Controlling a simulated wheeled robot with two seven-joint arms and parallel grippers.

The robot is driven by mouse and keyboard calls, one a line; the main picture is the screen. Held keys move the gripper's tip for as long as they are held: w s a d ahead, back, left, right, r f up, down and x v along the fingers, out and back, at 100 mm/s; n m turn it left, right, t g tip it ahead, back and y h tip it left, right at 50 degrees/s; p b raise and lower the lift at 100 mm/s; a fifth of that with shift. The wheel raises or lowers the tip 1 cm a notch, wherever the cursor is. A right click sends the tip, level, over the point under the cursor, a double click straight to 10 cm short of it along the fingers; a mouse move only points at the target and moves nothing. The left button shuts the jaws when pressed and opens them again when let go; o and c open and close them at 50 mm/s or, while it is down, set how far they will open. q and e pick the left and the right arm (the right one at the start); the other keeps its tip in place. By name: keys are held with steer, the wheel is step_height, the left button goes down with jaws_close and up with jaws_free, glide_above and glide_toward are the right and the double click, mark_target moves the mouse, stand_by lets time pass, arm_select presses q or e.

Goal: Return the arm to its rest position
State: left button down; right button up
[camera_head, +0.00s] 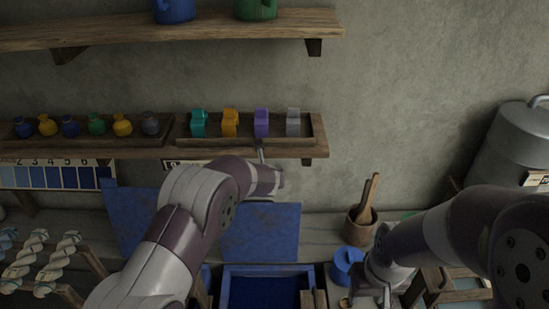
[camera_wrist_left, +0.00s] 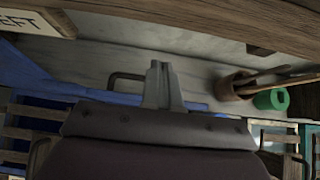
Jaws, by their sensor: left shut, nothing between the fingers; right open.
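My left arm comes in from the left in the head view, and its gripper (camera_head: 261,151) is at the front of the lower shelf, just below the purple piece (camera_head: 261,122). In the left wrist view the left gripper's fingers (camera_wrist_left: 163,85) are together with nothing between them. Its fingertips are small and partly hidden by the wrist in the head view. My right gripper (camera_head: 386,290) is low at the right, near the blue pot, pointing down. It is open; what lies between its fingers is hard to see.
The lower shelf (camera_head: 245,148) holds small bottles and coloured pieces; an upper shelf (camera_head: 180,30) is above. Below are a blue tray (camera_head: 262,288), blue pot (camera_head: 346,265), brown pot with sticks (camera_head: 359,226) and yarn skeins (camera_head: 27,257). A metal drum (camera_head: 515,145) stands right.

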arm_select(q)
steer(key=s+a+f+m+g+h+b, duration=0.1)
steer(key=s+f+m+g+b, duration=0.15)
steer(key=s+m, duration=0.7)
steer(key=s+a+f+m+g+h+b, duration=0.1)
steer(key=s+f+m+g+h, duration=0.25)
steer(key=m, duration=1.15)
steer(key=s+a+m+g+y+b, duration=0.1)
steer(key=s+a+m+y+b, duration=0.1)
steer(key=s+a+m, duration=0.4)
steer(key=s+a+m+g+y+b, duration=0.1)
steer(key=s+a+m, duration=0.4)
steer(key=s, duration=1.1)
steer(key=shift+s+a+f+m+y+b, duration=0.35)
steer(key=shift+a+y+b, duration=0.4)
steer(key=shift+a+b, duration=0.9)
arm_select(e)
step_height(320, 180, down, 9)
steer(key=shift+w+a, duration=0.15)
steer(key=shift+w, duration=0.2)
